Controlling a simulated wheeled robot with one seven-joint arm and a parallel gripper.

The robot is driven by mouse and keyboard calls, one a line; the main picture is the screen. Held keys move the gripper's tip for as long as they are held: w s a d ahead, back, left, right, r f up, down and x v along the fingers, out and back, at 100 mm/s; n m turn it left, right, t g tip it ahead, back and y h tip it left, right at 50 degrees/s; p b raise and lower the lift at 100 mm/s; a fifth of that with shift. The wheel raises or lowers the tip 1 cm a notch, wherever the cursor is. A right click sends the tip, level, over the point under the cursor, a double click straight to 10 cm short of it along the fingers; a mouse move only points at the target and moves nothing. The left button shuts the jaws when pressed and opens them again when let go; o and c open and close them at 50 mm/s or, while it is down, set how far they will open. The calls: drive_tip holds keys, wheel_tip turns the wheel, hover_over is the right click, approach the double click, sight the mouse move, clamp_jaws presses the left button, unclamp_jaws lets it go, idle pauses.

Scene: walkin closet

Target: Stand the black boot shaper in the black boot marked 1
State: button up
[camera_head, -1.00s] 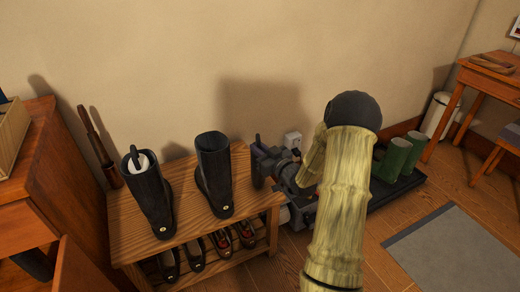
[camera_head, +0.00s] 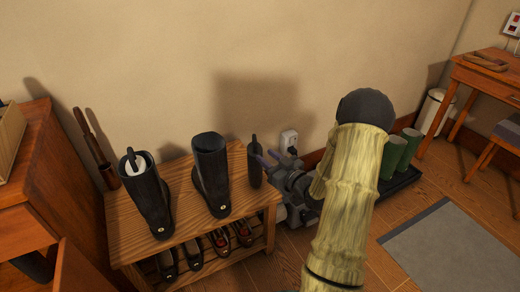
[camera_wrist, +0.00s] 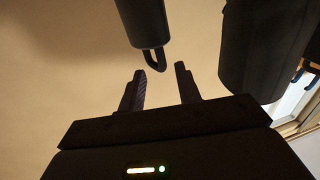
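The black boot shaper (camera_head: 255,165) stands upright at the right end of the wooden bench, its loop handle on top. In the wrist view the shaper (camera_wrist: 144,22) appears handle downward, just beyond my fingertips. My gripper (camera_head: 271,162) is beside it on the right; its two fingers (camera_wrist: 160,82) are apart with nothing between them. An open, empty-looking black boot (camera_head: 211,172) stands left of the shaper; a dark boot shape (camera_wrist: 268,45) fills the wrist view's right. Another black boot (camera_head: 148,195) holds a white shaper (camera_head: 136,162). The boots' round tags are too small to read.
The bench (camera_head: 185,222) carries several shoes (camera_head: 220,241) on its lower shelf. A wooden cabinet (camera_head: 40,190) stands at left. Green boots (camera_head: 397,157) stand on a dark tray at right. The wall is close behind the bench. A grey rug (camera_head: 450,240) lies at right.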

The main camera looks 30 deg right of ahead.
drive_tip(key=v, duration=0.5)
drive_tip(key=shift+s+p, duration=0.25)
drive_tip(key=shift+p, duration=0.05)
drive_tip(key=a+g+h, duration=0.4)
drive_tip(key=a+g, duration=0.3)
drive_tip(key=g, duration=0.1)
drive_tip(key=s+a+r+m+g, duration=0.2)
drive_tip(key=s+a+g, duration=0.5)
drive_tip(key=s+a, duration=0.4)
drive_tip(key=s, duration=0.3)
drive_tip(key=shift+s+a+r+m, duration=0.3)
drive_tip(key=shift+s+a, duration=0.1)
drive_tip(key=shift+r, duration=0.15)
